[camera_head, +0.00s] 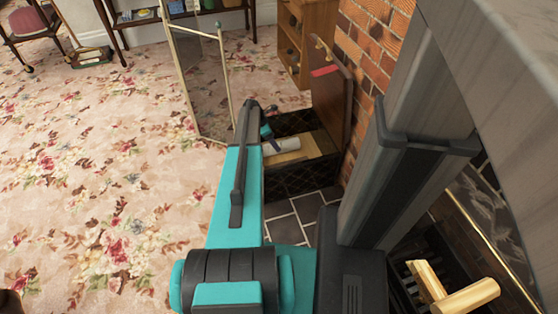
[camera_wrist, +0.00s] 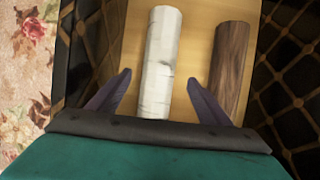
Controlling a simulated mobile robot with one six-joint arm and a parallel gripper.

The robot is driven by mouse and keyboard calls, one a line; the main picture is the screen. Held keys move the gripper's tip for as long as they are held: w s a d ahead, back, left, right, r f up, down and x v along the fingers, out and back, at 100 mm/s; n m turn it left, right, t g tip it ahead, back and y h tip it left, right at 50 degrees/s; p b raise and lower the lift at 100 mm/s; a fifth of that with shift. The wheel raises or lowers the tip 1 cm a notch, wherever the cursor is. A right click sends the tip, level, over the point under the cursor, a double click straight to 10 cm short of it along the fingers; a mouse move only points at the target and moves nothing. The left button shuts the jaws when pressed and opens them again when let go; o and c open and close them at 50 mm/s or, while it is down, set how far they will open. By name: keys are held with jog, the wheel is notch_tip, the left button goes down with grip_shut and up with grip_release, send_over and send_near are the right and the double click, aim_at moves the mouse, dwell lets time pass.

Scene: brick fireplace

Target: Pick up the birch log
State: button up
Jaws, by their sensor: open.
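The log's nearest end is close to the gripper's body.
A dark brown log (camera_wrist: 235,65) lies parallel, just right of the birch log, near the right finger. A glass screen (camera_head: 205,85) stands behind. Pale logs (camera_head: 467,297) lie in the grate.

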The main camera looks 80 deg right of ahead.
jog(key=shift+b+x, duration=1.15)
jog(key=shift+x, duration=1.45)
jog(key=c, duration=1.5)
